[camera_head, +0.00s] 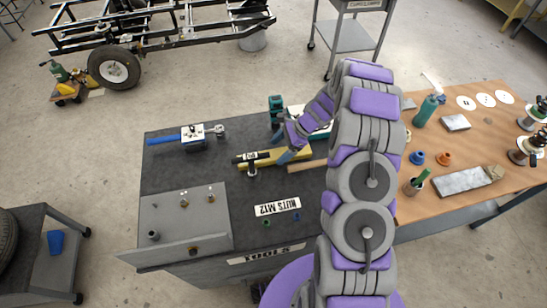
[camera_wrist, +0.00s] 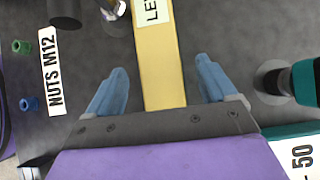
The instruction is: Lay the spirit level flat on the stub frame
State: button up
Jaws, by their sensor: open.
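The yellow spirit level (camera_head: 264,158) lies on the dark bench top, near its middle. In the wrist view the level (camera_wrist: 165,75) runs up the picture between my fingers, with part of a white label showing. My gripper (camera_head: 289,156) is over the level's right part. In the wrist view my gripper (camera_wrist: 163,80) is open, one blue finger on each side of the level, with gaps between. I cannot tell which thing is the stub frame; a black wheeled chassis frame (camera_head: 165,22) stands on the floor behind.
A grey plate (camera_head: 160,211) with small fittings is at the bench's front left. A blue-handled tool (camera_head: 163,140) lies behind. A "NUTS M12" label (camera_head: 277,206) lies in front of the level. A wooden table (camera_head: 480,130) adjoins at right.

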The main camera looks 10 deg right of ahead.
aim_at(277, 153)
jog(key=shift+x, duration=1.2)
jog(key=shift+d, duration=0.4)
jog(key=shift+c, duration=1)
jog(key=shift+a, duration=0.25)
jog(key=c, duration=0.6)
jog(key=shift+d, duration=0.15)
jog(key=c, duration=0.6)
jog(key=shift+r, duration=0.1)
notch_tip(277, 153, up, 18)
jog(key=p, duration=0.3)
